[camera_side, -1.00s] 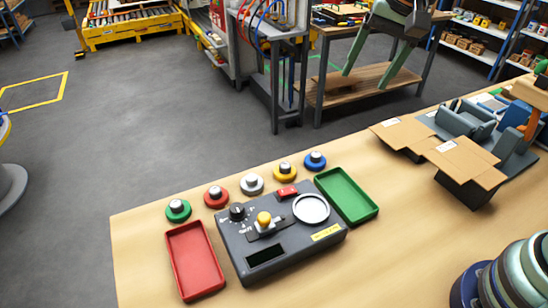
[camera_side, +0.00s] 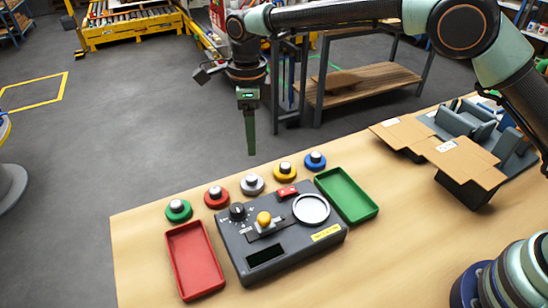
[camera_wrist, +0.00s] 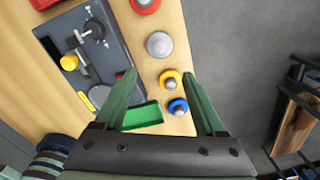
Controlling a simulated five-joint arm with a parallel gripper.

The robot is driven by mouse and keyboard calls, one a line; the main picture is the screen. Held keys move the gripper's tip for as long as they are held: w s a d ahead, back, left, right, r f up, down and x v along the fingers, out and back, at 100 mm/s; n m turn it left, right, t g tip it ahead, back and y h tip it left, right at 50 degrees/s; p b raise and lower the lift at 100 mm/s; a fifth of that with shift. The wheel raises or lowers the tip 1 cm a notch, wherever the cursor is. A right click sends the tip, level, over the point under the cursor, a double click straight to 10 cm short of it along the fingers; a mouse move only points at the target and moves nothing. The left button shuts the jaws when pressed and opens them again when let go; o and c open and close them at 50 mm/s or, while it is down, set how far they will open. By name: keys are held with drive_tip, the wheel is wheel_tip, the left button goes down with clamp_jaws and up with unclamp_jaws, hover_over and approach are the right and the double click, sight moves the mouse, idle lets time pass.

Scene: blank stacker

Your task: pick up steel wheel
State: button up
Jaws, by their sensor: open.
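The steel wheel (camera_side: 252,186) is a grey disc with a silver hub. It stands in the middle of a row of coloured wheels on the wooden table, behind the control box. In the wrist view the steel wheel (camera_wrist: 159,45) lies just beyond the fingertips, between their lines. My gripper (camera_side: 251,153) hangs pointing down above and behind the steel wheel, clear of it. In the wrist view my gripper (camera_wrist: 160,74) has its two green fingers apart with nothing held between them.
Green (camera_side: 178,211), red (camera_side: 216,197), yellow (camera_side: 285,173) and blue (camera_side: 315,161) wheels flank it closely. In front are the control box (camera_side: 290,252), a red tray (camera_side: 195,262) and a green tray (camera_side: 347,196). Cardboard boxes (camera_side: 465,162) stand at the right.

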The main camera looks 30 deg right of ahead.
sight(253, 177)
wheel_tip(253, 177, down, 12)
drive_tip(key=shift+a+r, duration=0.15)
drive_tip(key=shift+r, duration=0.05)
clamp_jaws()
idle(0.5)
